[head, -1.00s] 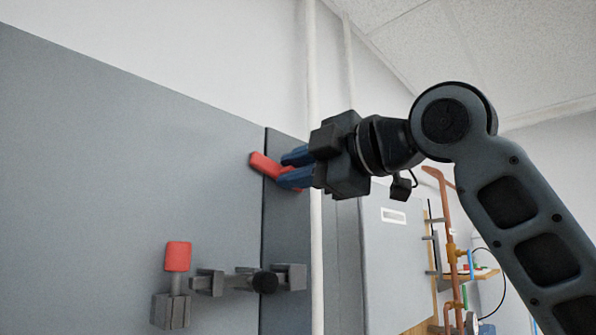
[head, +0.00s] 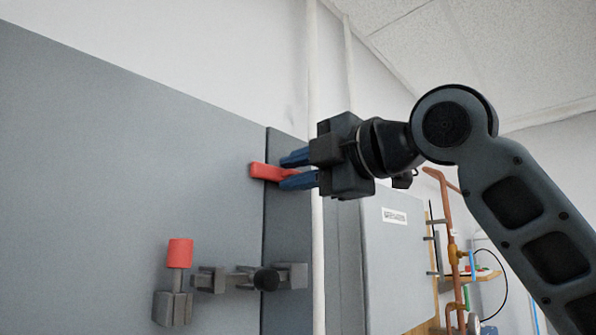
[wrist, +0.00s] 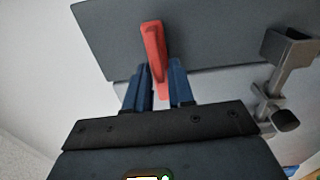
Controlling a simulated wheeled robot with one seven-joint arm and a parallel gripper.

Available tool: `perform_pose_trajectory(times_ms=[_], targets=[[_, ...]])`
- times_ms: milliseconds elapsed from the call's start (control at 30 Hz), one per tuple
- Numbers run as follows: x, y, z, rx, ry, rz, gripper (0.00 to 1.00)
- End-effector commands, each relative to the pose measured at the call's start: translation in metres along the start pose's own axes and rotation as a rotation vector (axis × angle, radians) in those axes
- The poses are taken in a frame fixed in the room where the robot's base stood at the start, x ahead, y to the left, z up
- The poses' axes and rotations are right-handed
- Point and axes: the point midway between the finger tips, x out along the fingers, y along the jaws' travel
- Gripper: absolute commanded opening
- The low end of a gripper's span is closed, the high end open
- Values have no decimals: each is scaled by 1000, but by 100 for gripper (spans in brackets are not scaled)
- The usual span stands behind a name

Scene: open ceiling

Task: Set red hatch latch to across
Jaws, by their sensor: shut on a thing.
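The red hatch latch (head: 268,172) is a flat bar on the grey panel, near the vertical seam at its right edge. In the head view it lies close to level, pointing left with a slight tilt. My gripper (head: 284,170) has its blue fingers above and below the bar and is shut on it. In the wrist view the red latch (wrist: 153,48) runs between the fingers (wrist: 160,80) and extends beyond them over the panel. The latch's pivot is hidden by the fingers.
Below, a grey sliding bolt (head: 240,279) with a dark round knob crosses the seam. A red-topped lever (head: 180,253) stands left of it. A white vertical pipe (head: 316,240) runs just right of the panel. Copper pipes (head: 448,220) stand farther right.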

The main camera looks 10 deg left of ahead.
Motion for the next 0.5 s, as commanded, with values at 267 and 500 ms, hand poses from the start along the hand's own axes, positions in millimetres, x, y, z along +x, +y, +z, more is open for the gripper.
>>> perform_pose_trajectory(times_ms=[267, 500], targets=[[0, -1, -1, 0, 2, -2, 36], [-10, -1, 0, -1, -1, 0, 36]])
